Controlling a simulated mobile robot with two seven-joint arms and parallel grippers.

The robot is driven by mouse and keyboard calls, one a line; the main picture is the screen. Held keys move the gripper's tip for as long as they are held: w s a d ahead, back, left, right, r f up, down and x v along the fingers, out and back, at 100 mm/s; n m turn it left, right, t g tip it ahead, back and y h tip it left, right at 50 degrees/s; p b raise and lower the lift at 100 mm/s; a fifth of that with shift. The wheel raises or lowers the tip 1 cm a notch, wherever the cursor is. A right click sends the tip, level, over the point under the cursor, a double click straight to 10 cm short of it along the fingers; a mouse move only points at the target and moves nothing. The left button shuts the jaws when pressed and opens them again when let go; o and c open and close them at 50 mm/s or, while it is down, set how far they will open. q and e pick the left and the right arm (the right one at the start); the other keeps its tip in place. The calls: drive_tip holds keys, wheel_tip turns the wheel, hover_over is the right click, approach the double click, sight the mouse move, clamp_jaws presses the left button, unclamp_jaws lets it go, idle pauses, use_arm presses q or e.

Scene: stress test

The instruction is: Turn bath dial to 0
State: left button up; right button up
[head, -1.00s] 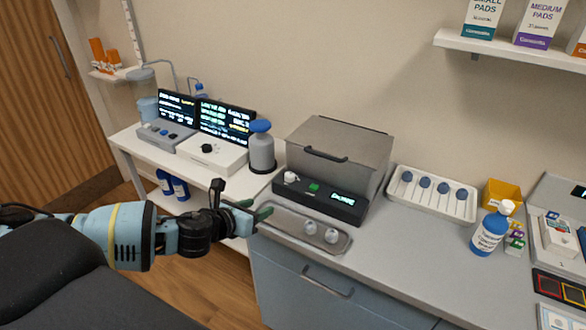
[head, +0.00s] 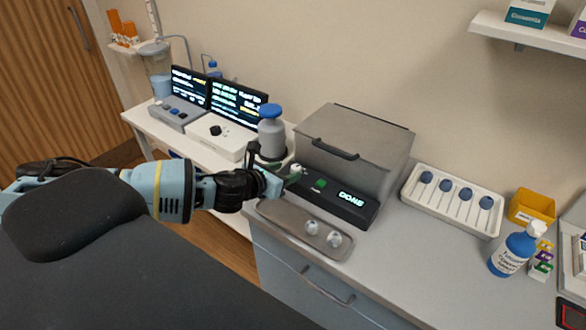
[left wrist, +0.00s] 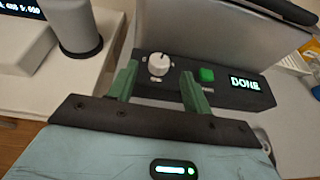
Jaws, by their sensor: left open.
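The bath (head: 357,145) is a grey box with a closed lid, a handle and a black front panel. The bath dial (left wrist: 159,65) is a white knob at the left end of that panel; it is partly hidden by my gripper in the head view (head: 297,168). A green button (left wrist: 207,74) and a display (left wrist: 244,85) reading DONE sit to its right. My left gripper (head: 284,176) is open just in front of the dial. In the left wrist view its green fingers (left wrist: 160,80) are apart, with the knob showing between and beyond them. My right gripper is not in view.
A metal tray (head: 275,213) with two round glass pieces lies in front of the bath. A grey bottle with a blue cap (head: 271,138) stands to the left. A white rack of blue-topped tools (head: 410,188) and a blue bottle (head: 507,257) stand to the right.

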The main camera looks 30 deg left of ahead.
sight(294, 169)
use_arm(q)
drive_tip(key=shift+x, duration=2.2)
drive_tip(key=shift+s, duration=0.1)
drive_tip(key=c, duration=1)
drive_tip(key=shift+o, duration=0.2)
